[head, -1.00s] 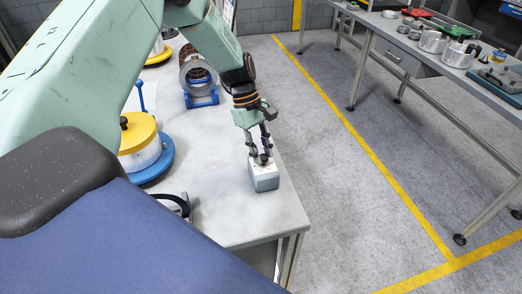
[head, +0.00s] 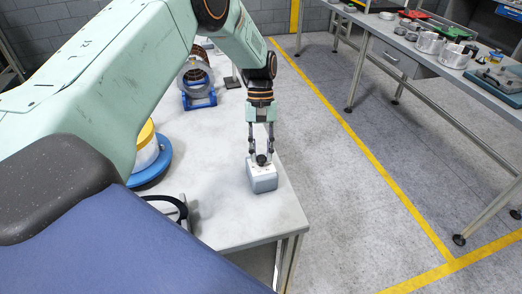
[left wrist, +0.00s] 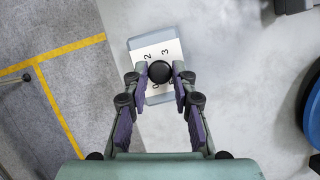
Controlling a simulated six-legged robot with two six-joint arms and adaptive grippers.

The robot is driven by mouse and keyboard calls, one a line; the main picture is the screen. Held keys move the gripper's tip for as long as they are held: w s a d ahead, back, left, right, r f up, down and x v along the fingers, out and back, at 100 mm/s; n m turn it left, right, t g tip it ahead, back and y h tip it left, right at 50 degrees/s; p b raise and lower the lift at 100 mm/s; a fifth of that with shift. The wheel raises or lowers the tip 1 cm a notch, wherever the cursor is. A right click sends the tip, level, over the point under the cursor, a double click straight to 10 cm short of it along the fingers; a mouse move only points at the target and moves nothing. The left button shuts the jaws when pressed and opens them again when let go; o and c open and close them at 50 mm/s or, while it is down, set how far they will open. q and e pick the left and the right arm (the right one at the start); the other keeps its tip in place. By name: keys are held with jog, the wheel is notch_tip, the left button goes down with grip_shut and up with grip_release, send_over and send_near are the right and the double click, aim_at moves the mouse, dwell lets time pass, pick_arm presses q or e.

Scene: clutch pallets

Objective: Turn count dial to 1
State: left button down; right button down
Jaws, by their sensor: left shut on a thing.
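The count dial is a black round knob (left wrist: 159,72) on a small grey box (head: 263,182) with a white top plate. The box sits near the table's right edge in the head view. In the left wrist view the plate (left wrist: 143,43) carries black numerals; a 2 and a 3 are readable beyond the knob. Marks on the near side are partly covered, and I cannot tell which number the knob points to. My left gripper (head: 262,156) points down over the box, its fingers (left wrist: 158,78) shut on the knob from both sides. My right gripper is not in view.
The pale table (head: 225,217) has a yellow-topped canister (head: 146,140) on a blue round base at left. A grey ring on a blue stand (head: 197,88) is farther back. A black curved handle (head: 176,204) lies near the front. A second bench (head: 400,50) stands across the floor.

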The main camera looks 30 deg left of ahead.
pick_arm(q)
jog(key=shift+w, duration=0.1)
dwell(0.4)
jog(key=c, duration=1.1)
grip_release()
jog(key=v, duration=1.2)
jog(key=shift+d, duration=0.15)
